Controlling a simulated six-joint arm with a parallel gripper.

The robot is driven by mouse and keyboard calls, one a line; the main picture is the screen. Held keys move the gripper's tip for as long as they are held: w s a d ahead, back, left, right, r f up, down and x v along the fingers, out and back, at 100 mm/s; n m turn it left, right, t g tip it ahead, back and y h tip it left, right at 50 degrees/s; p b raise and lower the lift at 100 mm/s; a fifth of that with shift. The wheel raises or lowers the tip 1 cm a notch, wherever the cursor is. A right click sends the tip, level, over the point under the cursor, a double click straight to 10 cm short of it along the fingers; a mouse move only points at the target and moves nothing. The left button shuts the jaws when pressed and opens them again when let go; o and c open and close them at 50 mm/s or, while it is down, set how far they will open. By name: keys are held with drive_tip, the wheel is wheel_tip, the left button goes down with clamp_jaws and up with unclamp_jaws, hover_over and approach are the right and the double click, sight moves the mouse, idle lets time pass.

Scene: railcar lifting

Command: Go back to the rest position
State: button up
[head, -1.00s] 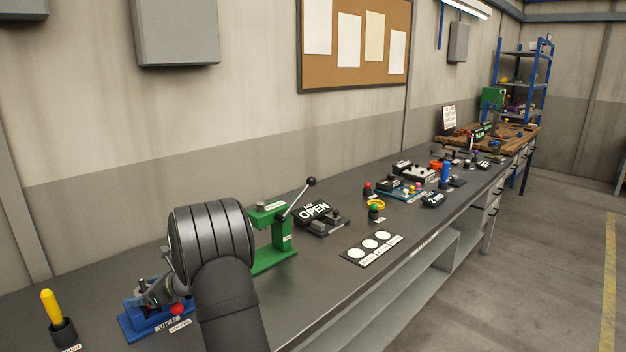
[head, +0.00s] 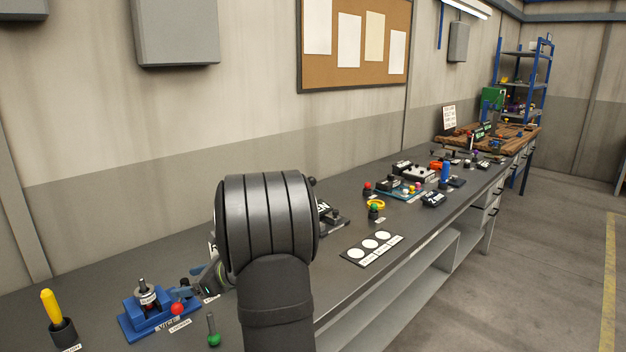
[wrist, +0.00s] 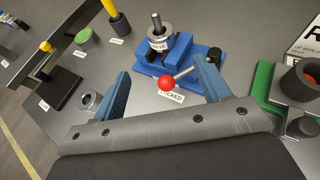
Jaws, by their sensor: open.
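My gripper (wrist: 162,68) is open and empty in the wrist view, its two blue fingers apart above the bench. Past the fingertips stands the blue vice (wrist: 158,62), with a grey cylindrical part upright in its jaws and a red-knobbed handle beside a label reading LOCKED. In the head view the vice (head: 146,318) is at the lower left. My gripper there is mostly hidden behind my own dark arm, with a part showing (head: 208,284) just right of the vice. The rest position itself is not marked in these views.
A yellow-handled tool in a black cup (head: 62,332) stands left of the vice. A green-knobbed pin (head: 213,340) stands near the front edge. The green press base (wrist: 266,88) is close to the right finger. The bench (head: 290,205) has clear room at the back.

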sight(142, 282)
drive_tip(key=x, duration=1.7)
drive_tip(key=shift+s, duration=0.15)
drive_tip(key=r, duration=0.3)
drive_tip(key=shift+d, duration=0.25)
drive_tip(key=shift+a+r, duration=0.1)
drive_tip(key=shift+r, duration=0.15)
